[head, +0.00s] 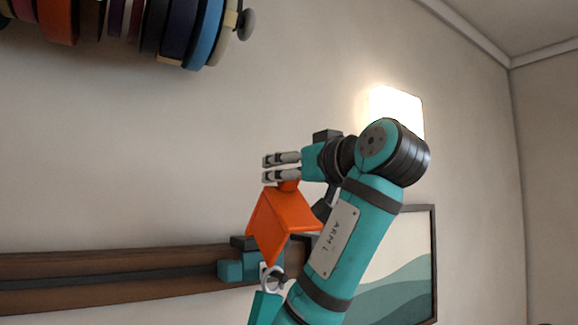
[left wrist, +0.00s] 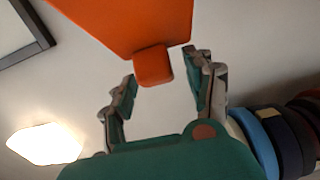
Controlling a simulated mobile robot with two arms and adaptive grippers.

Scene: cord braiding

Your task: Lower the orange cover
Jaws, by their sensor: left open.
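The orange cover (head: 280,222) is a box-like hood that stands tilted by the wooden rail in the head view. It has a small orange knob (head: 289,186) at its upper end. My left gripper (head: 266,168) is at the knob, with its two fingers apart and pointing left. In the left wrist view the cover (left wrist: 130,22) fills the top, and its knob (left wrist: 153,66) sits between the tips of the open fingers (left wrist: 162,72), with gaps on both sides. My right gripper is not seen.
A dark wooden rail (head: 110,278) runs from the left, with a teal block (head: 232,270) on it beside the cover. A row of coloured discs (head: 180,30) hangs at upper left. A framed picture (head: 400,285) and a bright lamp (head: 400,105) are on the wall.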

